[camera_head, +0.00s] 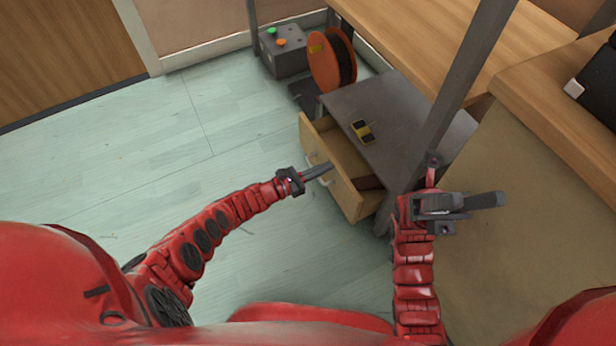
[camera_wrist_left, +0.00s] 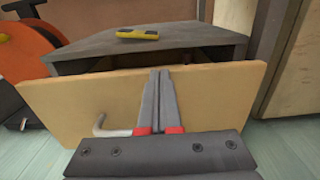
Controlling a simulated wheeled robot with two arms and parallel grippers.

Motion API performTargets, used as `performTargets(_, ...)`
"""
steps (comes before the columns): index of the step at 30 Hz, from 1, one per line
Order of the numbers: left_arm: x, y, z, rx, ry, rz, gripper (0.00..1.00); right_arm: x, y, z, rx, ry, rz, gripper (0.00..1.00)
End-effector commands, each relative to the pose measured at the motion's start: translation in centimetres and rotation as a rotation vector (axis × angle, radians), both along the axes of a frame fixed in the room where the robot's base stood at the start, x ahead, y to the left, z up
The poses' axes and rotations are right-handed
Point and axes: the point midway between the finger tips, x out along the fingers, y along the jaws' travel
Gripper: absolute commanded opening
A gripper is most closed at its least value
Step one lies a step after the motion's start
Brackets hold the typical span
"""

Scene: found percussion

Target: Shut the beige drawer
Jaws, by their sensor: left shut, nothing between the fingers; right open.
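The beige drawer (camera_head: 330,163) stands pulled out from under a dark grey cabinet top (camera_head: 376,112). Its inside shows from above, with a brown item (camera_head: 369,183) in it. My left gripper (camera_head: 330,169) is shut and empty, its fingertips at the drawer's front panel by the pale handle. In the left wrist view the front panel (camera_wrist_left: 225,97) spreads wide behind the shut fingers (camera_wrist_left: 160,75), and the handle (camera_wrist_left: 108,128) is left of them. I cannot tell whether the fingertips touch the panel. My right gripper (camera_head: 502,200) is open and empty, right of the drawer.
A yellow and black device (camera_head: 362,131) lies on the cabinet top. An orange cable reel (camera_head: 325,62) and a grey box with buttons (camera_head: 284,58) stand behind. Floor left of the drawer is clear.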

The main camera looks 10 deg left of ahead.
Motion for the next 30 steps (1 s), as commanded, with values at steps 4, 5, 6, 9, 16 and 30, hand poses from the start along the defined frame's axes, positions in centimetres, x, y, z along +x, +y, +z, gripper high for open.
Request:
performTargets(4,1.2,-1.7,-0.2,0.001,-0.004,-0.002,0.00,-3.7,-2.1,2.5,0.129,-0.231,0.082,0.44)
performTargets(5,1.4,-2.0,-0.2,-0.001,-0.004,-0.002,0.00,-4.4,-2.5,2.8,0.152,-0.268,0.098,0.44)
performTargets(6,1.6,-2.4,-0.2,-0.001,-0.003,-0.002,0.00,-5.2,-3.0,3.1,0.181,-0.316,0.118,0.44)
performTargets(9,2.0,-3.1,-0.2,0.000,-0.002,-0.002,0.00,-6.9,-4.3,3.5,0.241,-0.416,0.164,0.44)
performTargets(16,2.7,-3.9,-0.1,0.002,0.000,0.000,0.00,-8.9,-5.9,3.6,0.314,-0.536,0.226,0.44)
performTargets(30,2.8,-4.0,0.0,0.001,0.000,0.000,0.00,-9.2,-6.2,3.7,0.325,-0.553,0.234,0.44)
